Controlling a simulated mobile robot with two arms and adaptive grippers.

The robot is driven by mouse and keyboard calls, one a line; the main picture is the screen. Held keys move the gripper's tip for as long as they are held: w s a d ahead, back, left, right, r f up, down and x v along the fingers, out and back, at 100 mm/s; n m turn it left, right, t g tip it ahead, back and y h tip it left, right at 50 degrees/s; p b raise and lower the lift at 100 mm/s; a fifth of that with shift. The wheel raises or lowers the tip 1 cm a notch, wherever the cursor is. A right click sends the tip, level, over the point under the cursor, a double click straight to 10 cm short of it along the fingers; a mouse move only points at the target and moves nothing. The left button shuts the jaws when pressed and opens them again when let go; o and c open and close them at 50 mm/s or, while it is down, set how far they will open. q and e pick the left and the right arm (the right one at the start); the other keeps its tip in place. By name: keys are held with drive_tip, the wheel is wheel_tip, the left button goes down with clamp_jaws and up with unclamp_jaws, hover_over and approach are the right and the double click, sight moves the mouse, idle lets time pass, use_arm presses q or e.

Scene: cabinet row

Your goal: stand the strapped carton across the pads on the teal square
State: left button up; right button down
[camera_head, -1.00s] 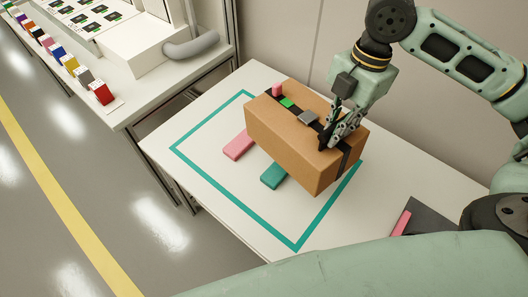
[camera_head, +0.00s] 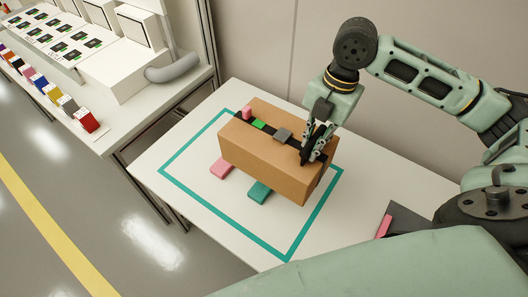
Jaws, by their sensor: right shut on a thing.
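The strapped carton (camera_head: 262,162) is a brown box with a dark strap along its top. A pink piece, a green piece and a grey piece sit on the strap line. My right gripper (camera_head: 308,158) is shut on the carton at the strap, near its right end. The carton is upright over the far ends of a pink pad (camera_head: 221,169) and a teal pad (camera_head: 260,192); their near ends stick out. I cannot tell whether it touches them. All lie within the teal square outline (camera_head: 232,232) on the white table. My left gripper is not in view.
The white table (camera_head: 150,160) is bare at its left and front. A dark item with a pink edge (camera_head: 384,226) lies at the right. A bench (camera_head: 130,120) with several coloured blocks stands at upper left. A wall (camera_head: 250,50) is behind.

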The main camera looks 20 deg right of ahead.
sight(277, 131)
drive_tip(key=w+a+f, duration=0.1)
drive_tip(key=w+f, duration=0.1)
drive_tip(key=w+a+f+p, duration=0.1)
drive_tip(key=w+a+f, duration=0.1)
drive_tip(key=w, duration=0.1)
drive_tip(key=w+a+f, duration=0.1)
drive_tip(key=w+a, duration=0.1)
drive_tip(key=w, duration=0.1)
drive_tip(key=shift+w+a+f+p, duration=0.25)
drive_tip(key=shift+f+p, duration=0.15)
wheel_tip(277, 131, down, 4)
drive_tip(key=shift+r+p, duration=0.1)
drive_tip(key=shift+p, duration=0.4)
drive_tip(key=shift+f, duration=0.45)
drive_tip(key=c, duration=2.2)
unclamp_jaws()
drive_tip(key=shift+f, duration=0.15)
drive_tip(key=o, duration=0.5)
drive_tip(key=shift+o, duration=0.2)
drive_tip(key=r, duration=0.4)
drive_tip(key=d+r+b, duration=0.1)
drive_tip(key=r, duration=0.3)
drive_tip(key=d+r+b, duration=0.1)
drive_tip(key=r, duration=0.3)
drive_tip(key=shift+r, duration=0.35)
